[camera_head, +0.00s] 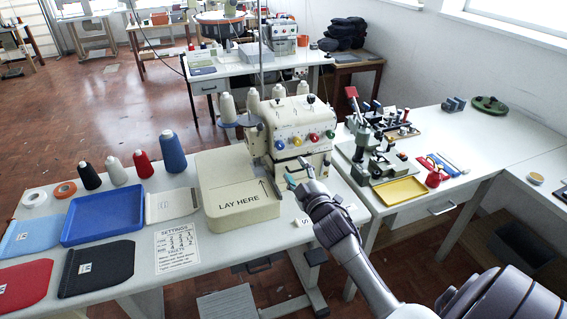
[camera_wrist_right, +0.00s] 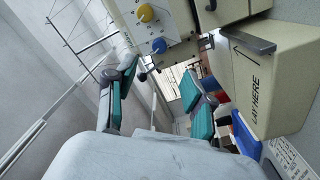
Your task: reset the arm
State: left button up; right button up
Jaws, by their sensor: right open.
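My right gripper (camera_head: 297,172) is in front of the right part of the sewing machine (camera_head: 295,122), near its coloured dials. In the right wrist view the two teal-padded fingers of this gripper (camera_wrist_right: 158,100) stand wide apart with nothing between them. The machine's body (camera_wrist_right: 155,22), with a yellow and a blue dial, is beyond the fingers. I cannot tell whether a fingertip touches the machine. My right arm reaches in from the lower right of the head view. My left gripper is not in view.
The cream "LAY HERE" block (camera_head: 240,192) is left of my right gripper. Left of it are a blue tray (camera_head: 103,215), thread cones (camera_head: 172,150) and fabric pieces.

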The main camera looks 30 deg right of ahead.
jog(key=s+a+f+m+g+y, duration=0.25)
jog(key=s+a+f+g, duration=0.35)
jog(key=s+a+f, duration=0.4)
jog(key=s+a+f+m+g+y, duration=0.15)
jog(key=s+a+g, duration=0.3)
jog(key=s, duration=0.65)
jog(key=s+a+f+m+g+y, duration=0.15)
jog(key=s+a+g, duration=0.3)
jog(key=s, duration=0.65)
jog(key=s+d+f+x, duration=0.1)
jog(key=s+x, duration=0.2)
jog(key=x, duration=1)
jog(key=s+d+x, duration=0.1)
jog(key=s+x, duration=0.1)
jog(key=x, duration=1)
jog(key=s+d+f+g+h, duration=0.1)
jog(key=s+d+f, duration=0.2)
jog(key=s+f, duration=1.4)
jog(key=shift+s+f+n, duration=0.25)
jog(key=shift+f+n, duration=0.1)
jog(key=shift+f, duration=0.1)
